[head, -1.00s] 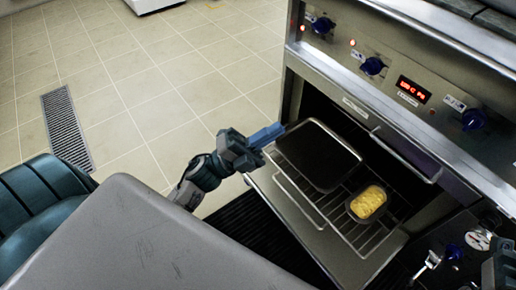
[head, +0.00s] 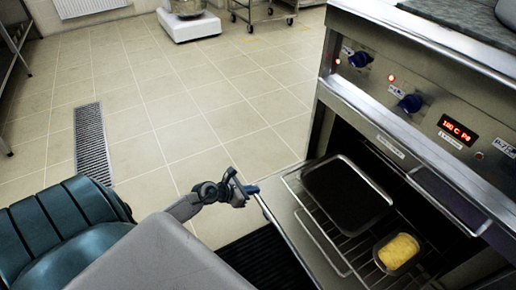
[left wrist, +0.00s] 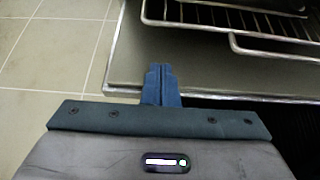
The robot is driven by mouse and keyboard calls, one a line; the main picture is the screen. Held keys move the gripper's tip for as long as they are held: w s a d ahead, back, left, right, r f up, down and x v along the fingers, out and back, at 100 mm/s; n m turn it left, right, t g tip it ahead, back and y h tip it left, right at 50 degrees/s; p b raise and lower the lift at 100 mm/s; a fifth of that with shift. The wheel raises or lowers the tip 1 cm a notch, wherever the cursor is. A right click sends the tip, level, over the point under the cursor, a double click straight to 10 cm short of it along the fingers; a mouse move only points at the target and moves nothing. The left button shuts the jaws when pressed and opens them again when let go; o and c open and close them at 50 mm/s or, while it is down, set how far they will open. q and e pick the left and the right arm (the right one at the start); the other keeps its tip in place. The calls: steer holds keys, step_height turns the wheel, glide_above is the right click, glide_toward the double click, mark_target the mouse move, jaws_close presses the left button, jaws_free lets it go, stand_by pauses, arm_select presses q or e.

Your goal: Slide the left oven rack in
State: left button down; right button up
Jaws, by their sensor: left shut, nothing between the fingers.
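The wire oven rack (head: 318,236) sticks out of the open oven, over the lowered oven door (head: 288,226). A dark tray (head: 345,196) and a small pan of yellow food (head: 398,251) sit on it. My left gripper (head: 254,189) is shut and empty just left of the rack's outer left corner, by the door's corner. In the left wrist view, the shut blue fingertips (left wrist: 160,68) point over the door (left wrist: 198,72), and the rack bars (left wrist: 236,26) lie ahead and to the right, apart from the fingers. My right gripper is not in view.
The oven's control panel (head: 405,92) with blue knobs and a red display is above the opening. A dark floor grate (head: 265,262) lies below the door. The tiled floor (head: 200,110) to the left is clear, with a drain strip (head: 91,140).

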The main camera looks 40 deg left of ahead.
arm_select(q)
steer(key=b+x, duration=0.2)
steer(key=x, duration=0.5)
steer(key=shift+w+d+f+b, duration=0.2)
steer(key=shift+f+b, duration=0.1)
steer(key=shift+w+d, duration=0.25)
steer(key=shift+w, duration=0.35)
steer(key=shift+w+d, duration=0.25)
steer(key=shift+w, duration=0.3)
steer(key=shift+w+d+r+b, duration=0.1)
steer(key=shift+w+d+b, duration=0.1)
steer(key=shift+w, duration=0.15)
steer(key=shift+w+d+r+b, duration=0.1)
steer(key=shift+w+b, duration=0.1)
steer(key=shift+w, duration=0.15)
steer(key=shift+w, duration=0.1)
